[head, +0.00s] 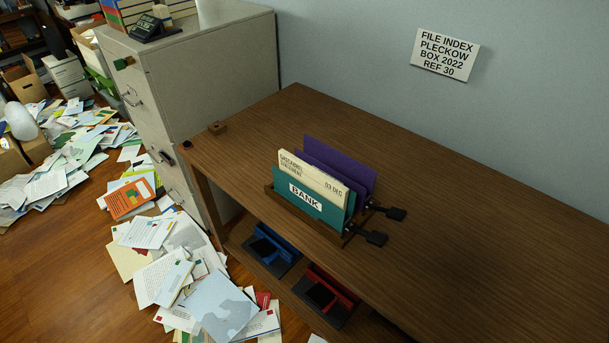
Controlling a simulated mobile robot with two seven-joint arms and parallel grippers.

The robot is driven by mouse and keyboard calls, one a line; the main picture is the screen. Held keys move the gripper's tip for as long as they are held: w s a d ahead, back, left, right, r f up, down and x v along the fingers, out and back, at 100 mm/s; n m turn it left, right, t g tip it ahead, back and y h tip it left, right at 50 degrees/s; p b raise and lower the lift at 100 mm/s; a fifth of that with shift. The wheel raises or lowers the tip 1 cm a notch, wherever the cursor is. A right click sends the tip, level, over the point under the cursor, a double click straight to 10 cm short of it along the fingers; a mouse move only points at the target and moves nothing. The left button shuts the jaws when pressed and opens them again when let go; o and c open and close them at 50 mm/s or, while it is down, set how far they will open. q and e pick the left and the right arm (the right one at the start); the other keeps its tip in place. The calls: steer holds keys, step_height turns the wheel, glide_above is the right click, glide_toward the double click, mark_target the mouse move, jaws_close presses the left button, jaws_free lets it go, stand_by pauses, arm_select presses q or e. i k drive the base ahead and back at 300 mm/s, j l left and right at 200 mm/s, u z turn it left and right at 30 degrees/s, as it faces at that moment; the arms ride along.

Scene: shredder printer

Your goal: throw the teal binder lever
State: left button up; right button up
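A teal binder (328,212) labelled BANK stands upright at the front of a wooden rack (309,222) on the brown desk. A cream sheet (313,176) with printed words stands just behind it, and a purple binder (340,165) stands behind that. Two black levers stick out from the rack's right end. The nearer lever (375,237) is beside the teal binder's end, and the farther lever (395,213) is beside the purple binder's end. How each lever is joined to its binder is too small to tell. Neither of my grippers shows.
The brown desk (480,240) is clear to the right of the rack. Blue (271,248) and red (325,293) binders lie on the shelf below. A filing cabinet (220,70) stands left; papers cover the floor.

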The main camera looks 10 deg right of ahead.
mark_target(376, 238)
steer(key=l+z, duration=0.35)
steer(key=i+l+z, duration=0.15)
steer(key=z, duration=0.25)
